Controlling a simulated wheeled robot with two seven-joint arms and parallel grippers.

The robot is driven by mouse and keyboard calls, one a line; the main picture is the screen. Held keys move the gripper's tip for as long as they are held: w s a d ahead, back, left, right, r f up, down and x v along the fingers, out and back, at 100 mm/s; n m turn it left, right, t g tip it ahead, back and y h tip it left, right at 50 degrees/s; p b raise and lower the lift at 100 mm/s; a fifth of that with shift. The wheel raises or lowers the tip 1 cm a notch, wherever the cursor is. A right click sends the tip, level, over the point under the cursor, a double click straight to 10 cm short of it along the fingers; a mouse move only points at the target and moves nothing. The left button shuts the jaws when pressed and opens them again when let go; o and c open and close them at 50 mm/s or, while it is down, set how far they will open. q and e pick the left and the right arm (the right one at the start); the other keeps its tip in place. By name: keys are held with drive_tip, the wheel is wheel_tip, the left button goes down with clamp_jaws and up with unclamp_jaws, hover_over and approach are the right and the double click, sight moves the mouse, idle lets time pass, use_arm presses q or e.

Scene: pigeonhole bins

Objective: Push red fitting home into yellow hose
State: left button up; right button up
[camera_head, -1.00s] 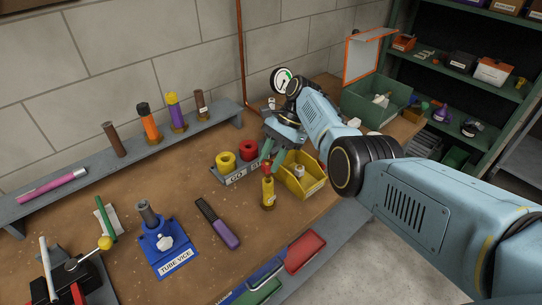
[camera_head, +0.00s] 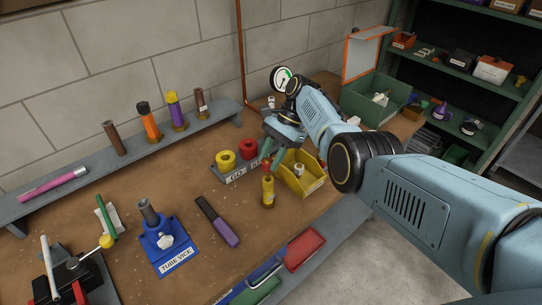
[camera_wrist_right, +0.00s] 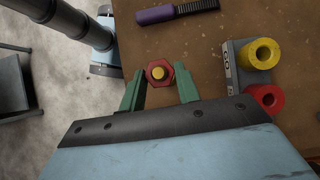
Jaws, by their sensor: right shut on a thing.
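The yellow hose (camera_head: 268,191) stands upright on the bench in the head view, in front of the yellow bin. The red fitting (camera_head: 267,169) is at its top end, in line with it; how deep it sits I cannot tell. In the right wrist view the fitting (camera_wrist_right: 152,79) is a red hexagon with a round yellow centre, between my green fingertips. My right gripper (camera_head: 270,158) comes down from above and is shut on the fitting; it also shows in the wrist view (camera_wrist_right: 160,88). My left gripper is not in view.
A yellow bin (camera_head: 316,187) stands close right of the hose. A grey block with yellow (camera_head: 226,160) and red (camera_head: 248,149) rings is behind it. A purple-handled brush (camera_head: 222,228) and the blue tube vice (camera_head: 178,258) lie left. Bare bench separates hose and brush.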

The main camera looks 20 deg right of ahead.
idle(0.3)
drive_tip(key=shift+f+b, duration=1.55)
drive_tip(key=shift+f, duration=0.5)
drive_tip(key=o, duration=1.2)
drive_tip(key=v, duration=0.5)
